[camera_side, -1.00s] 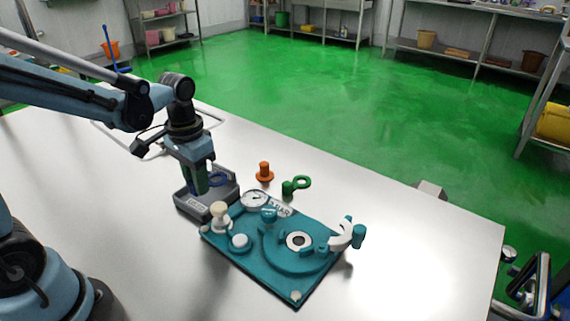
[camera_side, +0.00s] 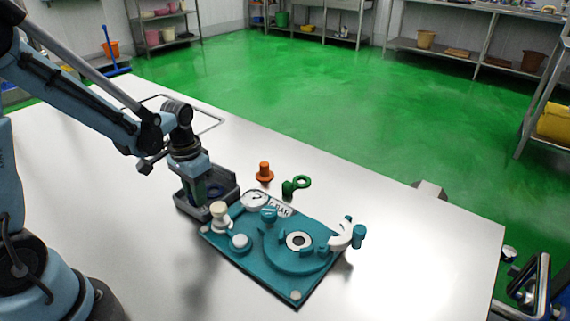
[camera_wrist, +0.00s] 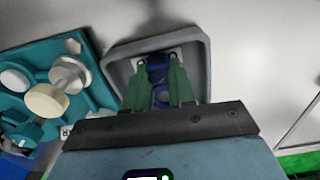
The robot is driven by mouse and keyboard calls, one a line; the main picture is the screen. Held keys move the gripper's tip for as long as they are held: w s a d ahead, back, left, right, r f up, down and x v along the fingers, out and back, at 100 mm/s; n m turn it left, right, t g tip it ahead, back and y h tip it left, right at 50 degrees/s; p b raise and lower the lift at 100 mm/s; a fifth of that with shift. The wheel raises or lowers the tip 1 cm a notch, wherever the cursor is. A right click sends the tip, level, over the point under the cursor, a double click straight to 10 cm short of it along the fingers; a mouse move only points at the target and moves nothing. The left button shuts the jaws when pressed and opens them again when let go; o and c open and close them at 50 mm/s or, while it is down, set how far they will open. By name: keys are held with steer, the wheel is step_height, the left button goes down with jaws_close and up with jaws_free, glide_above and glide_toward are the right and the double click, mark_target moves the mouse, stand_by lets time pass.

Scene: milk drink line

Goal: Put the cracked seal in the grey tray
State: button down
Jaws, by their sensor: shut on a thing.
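The seal, a dark blue ring (camera_side: 216,189), is inside the grey tray (camera_side: 182,208); no crack can be made out at this size. My gripper (camera_side: 201,197) points down into the tray with its green fingers shut on the ring. In the wrist view, the fingers (camera_wrist: 158,72) reach inside the walls of the grey tray (camera_wrist: 119,72) and the blue ring (camera_wrist: 156,73) shows between them. The fingers partly hide the ring. I cannot tell whether it touches the tray floor.
A teal fixture plate (camera_side: 250,269) with a gauge (camera_side: 254,200), knobs and a white clamp stands right beside the tray. An orange flanged part (camera_side: 264,173) and a green ringed part (camera_side: 301,182) stand behind it.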

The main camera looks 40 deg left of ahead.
steer(key=shift+f, duration=0.15)
steer(key=c, duration=1)
jaws_free()
steer(key=shift+o, duration=0.2)
step_height(320, 180, up, 12)
steer(key=s+d+t, duration=0.3)
steer(key=d+t, duration=0.4)
steer(key=d, duration=0.1)
steer(key=shift+s+r, duration=0.4)
